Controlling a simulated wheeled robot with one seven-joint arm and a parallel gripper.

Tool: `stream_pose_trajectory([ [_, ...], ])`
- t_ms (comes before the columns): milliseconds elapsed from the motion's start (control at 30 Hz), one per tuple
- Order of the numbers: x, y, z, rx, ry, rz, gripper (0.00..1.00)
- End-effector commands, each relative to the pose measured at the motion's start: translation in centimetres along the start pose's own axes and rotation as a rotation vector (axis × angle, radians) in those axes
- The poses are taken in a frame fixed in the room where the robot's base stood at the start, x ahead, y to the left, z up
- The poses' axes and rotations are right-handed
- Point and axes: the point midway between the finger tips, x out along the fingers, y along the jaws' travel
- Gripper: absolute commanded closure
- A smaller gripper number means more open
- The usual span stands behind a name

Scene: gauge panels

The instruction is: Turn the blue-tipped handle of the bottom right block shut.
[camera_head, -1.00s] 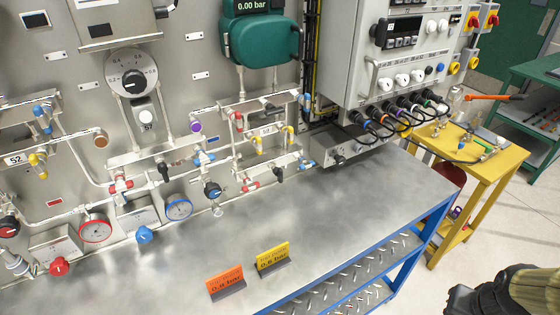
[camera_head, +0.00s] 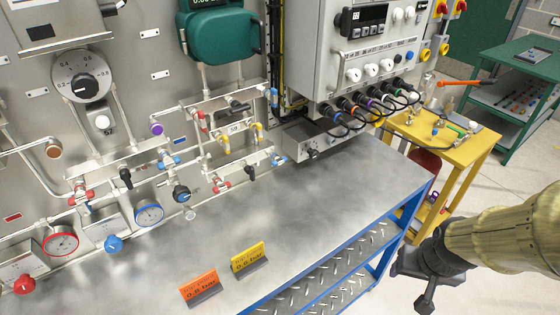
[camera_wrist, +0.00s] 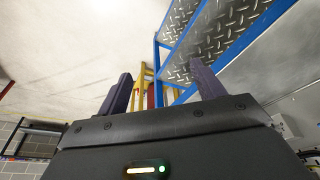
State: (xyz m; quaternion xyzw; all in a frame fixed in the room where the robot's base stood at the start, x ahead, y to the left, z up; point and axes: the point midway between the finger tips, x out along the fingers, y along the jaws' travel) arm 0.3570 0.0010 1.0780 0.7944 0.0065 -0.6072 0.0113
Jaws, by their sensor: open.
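The bottom right block (camera_head: 243,172) is a pale metal valve block low on the panel, just above the bench. It carries a red-tipped handle at its left, a black one in the middle and the blue-tipped handle (camera_head: 279,159) at its right end. The blue-tipped handle's exact angle is too small to tell. My gripper (camera_head: 424,285) is at the lower right, beyond the bench's right edge and far from the block. In the wrist view my gripper (camera_wrist: 162,85) shows two fingers apart with nothing between them. The block is not in the wrist view.
A bare steel bench top (camera_head: 310,205) lies below the panel. Orange (camera_head: 200,287) and yellow (camera_head: 249,258) signs stand on it. A grey control cabinet (camera_head: 350,60) with cables overhangs right of the block. A yellow table (camera_head: 470,150) stands at the right.

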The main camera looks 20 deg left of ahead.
Motion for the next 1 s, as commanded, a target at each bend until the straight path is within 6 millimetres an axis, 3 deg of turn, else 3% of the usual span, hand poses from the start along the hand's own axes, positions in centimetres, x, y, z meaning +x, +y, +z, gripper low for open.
stream_pose_trajectory([
  [267,4.0,-2.8,-6.3,-0.224,0.268,-0.028,0.33],
  [500,6.0,-9.5,-11.8,-0.448,0.594,-0.186,0.33],
  [667,5.8,-14.9,-13.5,-0.549,0.809,-0.359,0.33],
  [800,4.5,-19.3,-13.8,-0.594,0.995,-0.544,0.33],
  [1000,2.0,-22.7,-13.3,-0.593,1.177,-0.748,0.33],
])
